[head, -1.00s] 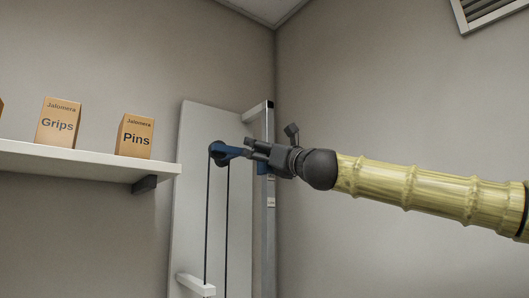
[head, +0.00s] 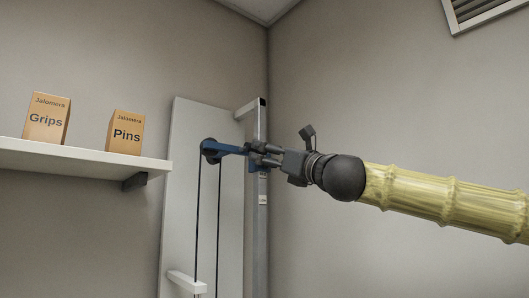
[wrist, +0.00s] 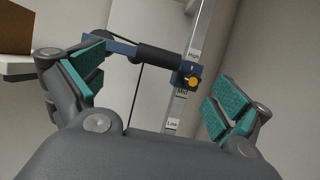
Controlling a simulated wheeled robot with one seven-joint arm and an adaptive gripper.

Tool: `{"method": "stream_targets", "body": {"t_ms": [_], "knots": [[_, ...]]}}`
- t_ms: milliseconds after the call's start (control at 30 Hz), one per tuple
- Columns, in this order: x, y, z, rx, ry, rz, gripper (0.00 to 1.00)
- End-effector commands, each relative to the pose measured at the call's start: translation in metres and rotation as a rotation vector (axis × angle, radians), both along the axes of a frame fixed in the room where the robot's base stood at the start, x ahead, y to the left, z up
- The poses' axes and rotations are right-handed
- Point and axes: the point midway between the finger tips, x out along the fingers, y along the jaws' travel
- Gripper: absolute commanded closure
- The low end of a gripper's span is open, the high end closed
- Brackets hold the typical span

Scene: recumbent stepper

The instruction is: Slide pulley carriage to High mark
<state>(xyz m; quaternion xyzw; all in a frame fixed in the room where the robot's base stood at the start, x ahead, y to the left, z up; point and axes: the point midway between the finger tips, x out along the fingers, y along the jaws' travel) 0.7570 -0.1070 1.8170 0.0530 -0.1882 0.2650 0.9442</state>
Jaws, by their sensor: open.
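The blue pulley carriage (head: 230,149) sits on a vertical metal rail (head: 262,210), with its pulley wheel at the left end and a cord running down. In the wrist view the carriage block (wrist: 187,75) has a yellow knob (wrist: 193,82) and a black sleeve (wrist: 158,58) on its arm. The High label (wrist: 194,54) is just above the block. The Mid label (wrist: 182,94) is partly covered at the block's lower edge. The Low label (wrist: 172,124) is farther down. My gripper (head: 264,154) is open, its teal-padded fingers either side of the sleeve; contact is unclear.
A pale back panel (head: 180,200) stands behind the cords, with a white bar (head: 187,282) low down.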

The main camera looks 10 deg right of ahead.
Motion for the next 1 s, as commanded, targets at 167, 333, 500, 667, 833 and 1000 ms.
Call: {"method": "stream_targets", "body": {"t_ms": [167,333,500,667,833,1000], "knots": [[-0.019,-0.012,-0.009,0.001,0.0,0.0,0.0],[-0.029,-0.018,-0.014,0.001,0.0,0.0,0.0],[-0.031,-0.02,-0.015,0.001,0.0,0.0,0.0],[-0.031,-0.02,-0.015,0.001,0.0,0.0,0.0],[-0.031,-0.02,-0.015,0.001,0.0,0.0,0.0],[-0.031,-0.019,-0.015,0.001,0.0,0.0,0.0]]}}
